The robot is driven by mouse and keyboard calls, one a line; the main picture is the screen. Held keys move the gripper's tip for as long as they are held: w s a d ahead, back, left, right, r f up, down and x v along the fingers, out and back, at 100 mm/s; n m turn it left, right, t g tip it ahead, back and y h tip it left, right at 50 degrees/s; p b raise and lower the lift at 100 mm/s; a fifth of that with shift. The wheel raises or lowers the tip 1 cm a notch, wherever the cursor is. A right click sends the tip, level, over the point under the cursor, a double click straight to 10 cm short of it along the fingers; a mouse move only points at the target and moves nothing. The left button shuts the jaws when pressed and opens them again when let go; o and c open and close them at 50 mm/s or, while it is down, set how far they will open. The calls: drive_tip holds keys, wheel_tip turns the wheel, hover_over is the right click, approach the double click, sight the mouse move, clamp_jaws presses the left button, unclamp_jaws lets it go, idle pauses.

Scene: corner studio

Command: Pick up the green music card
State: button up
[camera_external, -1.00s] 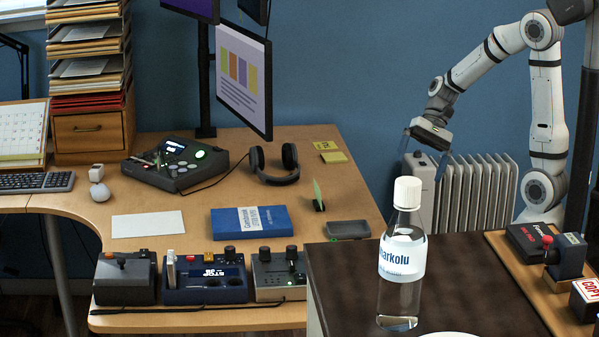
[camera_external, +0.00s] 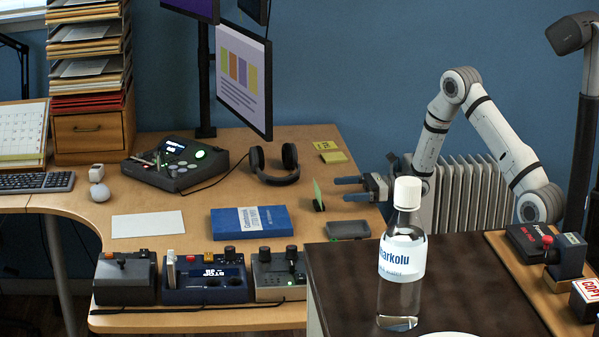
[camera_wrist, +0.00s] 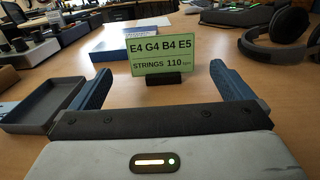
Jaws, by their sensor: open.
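The green music card (camera_wrist: 164,53) stands upright in a small dark holder (camera_wrist: 163,79) on the wooden desk. In the wrist view it faces me, with "E4 G4 B4 E5" and "STRINGS 110" on it. In the external view the card (camera_external: 318,189) shows nearly edge-on. My gripper (camera_external: 338,188) is low over the desk's right edge, pointing left at the card with a gap between. Its two blue fingers are apart, and in the wrist view my gripper (camera_wrist: 155,82) has the card ahead between the fingers. Nothing is held.
A grey tray (camera_wrist: 40,101) lies close by my left finger in the wrist view; headphones (camera_wrist: 277,40) lie to the right. A blue book (camera_external: 251,222) lies beyond the card. A clear bottle (camera_external: 402,265) stands on a dark surface in front.

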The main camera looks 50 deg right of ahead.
sight(319, 196)
drive_tip(key=x, duration=0.7)
drive_tip(key=shift+r, duration=0.15)
drive_tip(key=shift+c, duration=0.4)
drive_tip(key=shift+d, duration=0.1)
drive_tip(key=c, duration=0.6)
